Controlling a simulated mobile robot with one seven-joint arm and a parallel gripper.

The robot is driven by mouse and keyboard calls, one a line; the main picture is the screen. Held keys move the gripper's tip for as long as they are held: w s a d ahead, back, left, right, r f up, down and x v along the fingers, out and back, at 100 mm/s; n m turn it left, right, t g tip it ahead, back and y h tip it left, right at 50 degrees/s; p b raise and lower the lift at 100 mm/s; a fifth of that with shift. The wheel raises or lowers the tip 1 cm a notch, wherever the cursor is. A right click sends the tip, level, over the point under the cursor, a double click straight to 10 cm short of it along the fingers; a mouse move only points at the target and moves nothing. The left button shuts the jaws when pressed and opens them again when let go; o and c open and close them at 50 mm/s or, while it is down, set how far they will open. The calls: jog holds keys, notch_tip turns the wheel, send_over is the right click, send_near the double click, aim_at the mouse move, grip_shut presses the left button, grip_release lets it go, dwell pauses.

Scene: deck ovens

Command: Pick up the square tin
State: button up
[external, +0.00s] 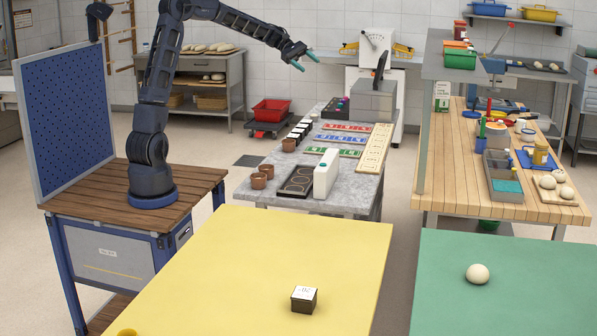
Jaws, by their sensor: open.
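A small dark square tin (303,299) with a white top stands on the yellow table (250,250) in the foreground, right of the table's middle. My gripper (309,60) is open and empty, with teal fingertips. It is raised high over the area behind the grey stone-topped table, well apart from the tin. My arm rises from a wooden bench at the left.
A green table (510,300) with a pale round ball (477,273) stands to the right. The grey stone-topped table (345,195) behind holds cups, coloured trays and a white box (326,173). The yellow surface around the tin is clear.

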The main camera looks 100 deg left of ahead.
jog(key=s+a+f+n+t+y, duration=0.1)
jog(key=s+a+n+t+y, duration=0.3)
jog(key=s+a, duration=0.9)
jog(key=s+a+f+n+t+y, duration=0.1)
jog(key=s+a+f+n+t, duration=0.15)
jog(key=s+a+n, duration=0.7)
jog(key=m, duration=0.4)
send_near(299, 136)
jog(key=w, duration=0.9)
jog(key=shift+a+f, duration=0.1)
jog(key=c, duration=0.9)
